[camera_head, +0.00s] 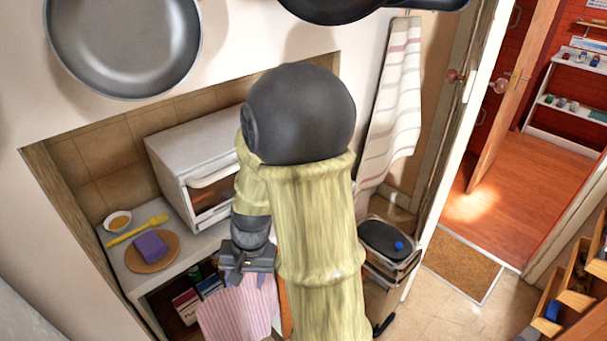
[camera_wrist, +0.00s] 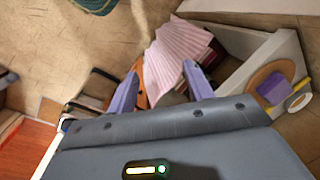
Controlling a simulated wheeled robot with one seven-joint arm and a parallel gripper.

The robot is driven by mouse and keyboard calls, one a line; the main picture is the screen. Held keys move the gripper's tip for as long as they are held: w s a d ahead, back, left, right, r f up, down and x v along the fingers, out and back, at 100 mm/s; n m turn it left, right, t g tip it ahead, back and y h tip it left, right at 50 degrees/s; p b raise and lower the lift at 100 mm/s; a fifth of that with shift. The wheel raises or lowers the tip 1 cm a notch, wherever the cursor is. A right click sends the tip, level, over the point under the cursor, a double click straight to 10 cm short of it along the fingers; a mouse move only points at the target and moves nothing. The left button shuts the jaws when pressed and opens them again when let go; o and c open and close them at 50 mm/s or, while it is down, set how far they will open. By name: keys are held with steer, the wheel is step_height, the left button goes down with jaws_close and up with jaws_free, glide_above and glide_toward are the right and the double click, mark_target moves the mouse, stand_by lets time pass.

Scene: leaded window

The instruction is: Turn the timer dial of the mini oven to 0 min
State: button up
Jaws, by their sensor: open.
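The mini oven (camera_head: 188,142) is a white box with a handled door, standing on the counter in a tiled niche in the head view. A warm glow shows behind its door glass. My arm covers its right side, and I cannot see the timer dial. My gripper (camera_head: 247,283) is open and empty, pointing down in front of the counter, below and in front of the oven and apart from it. In the wrist view my gripper (camera_wrist: 160,82) shows two purple fingers spread apart, with a pink striped cloth (camera_wrist: 172,55) beyond them. The oven is not visible there.
A round board (camera_head: 135,257) with a purple sponge (camera_head: 151,245), a yellow spoon (camera_head: 137,230) and a small bowl (camera_head: 118,221) sit on the counter left of the oven. Pans (camera_head: 122,45) hang above. A bin (camera_head: 388,250) stands right of my arm.

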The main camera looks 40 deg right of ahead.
steer(key=w+d+f+m+t+y+p, duration=0.1)
steer(key=w+d+f+m+t+y, duration=0.2)
steer(key=w+d+m, duration=0.35)
steer(key=w+d+f+m+t+y, duration=0.2)
steer(key=w+d+m+t+y, duration=0.2)
steer(key=d+m, duration=0.45)
steer(key=s+d+r+m+t+h+p, duration=0.1)
steer(key=d+m+t+h, duration=0.6)
steer(key=d+m, duration=1)
steer(key=s+d+t, duration=0.1)
steer(key=d+t, duration=0.2)
steer(key=d, duration=0.3)
steer(key=shift+s+d+r+h, duration=0.15)
steer(key=shift+d+h, duration=0.05)
steer(key=shift+h, duration=0.2)
steer(key=w+p, duration=0.1)
steer(key=w, duration=0.5)
steer(key=w+a+p, duration=0.1)
steer(key=w, duration=0.4)
steer(key=w+p, duration=0.1)
steer(key=w, duration=0.5)
steer(key=shift+w+a+p, duration=0.3)
steer(key=shift+p, duration=0.1)
